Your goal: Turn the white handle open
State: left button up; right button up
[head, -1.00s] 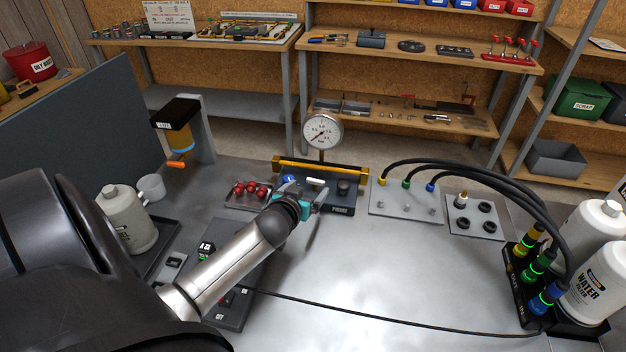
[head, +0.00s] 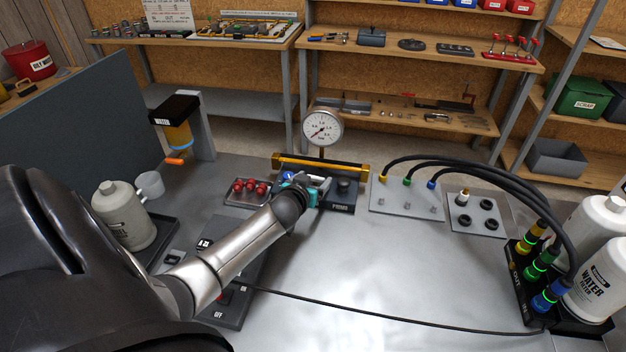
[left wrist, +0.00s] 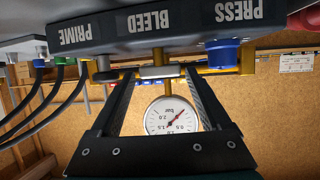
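The white handle (left wrist: 158,72) is a short pale bar at the BLEED label on the dark valve block (left wrist: 215,30). In the left wrist view, which is upside down, it lies between the fingertips of my left gripper (left wrist: 158,78). The fingers are apart, with a gap on each side of the handle. In the head view my left gripper (head: 316,186) is at the front of the block (head: 342,208), and its fingers largely cover the handle. My right gripper is not in view.
A pressure gauge (head: 322,128) stands behind the block on a yellow bar (head: 350,169). A blue knob (left wrist: 222,52) and a grey PRIME knob (left wrist: 105,72) flank the handle. Red knobs (head: 249,187) are left of the block; a hose plate (head: 405,198) is right. The front bench is mostly clear.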

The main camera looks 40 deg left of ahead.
pick_arm(q)
jog(key=c, duration=1.1)
jog(key=shift+w+d+n+y+b, duration=0.15)
jog(key=shift+n+y+b, duration=0.15)
jog(key=shift+n+y, duration=0.15)
jog(key=shift+g+y, duration=0.25)
jog(key=shift+g, duration=0.05)
jog(key=shift+n, duration=0.35)
jog(key=o, duration=1.4)
jog(key=p+v, duration=0.2)
jog(key=v, duration=1.3)
jog(key=shift+d+r, duration=0.15)
jog(key=shift+d, duration=0.05)
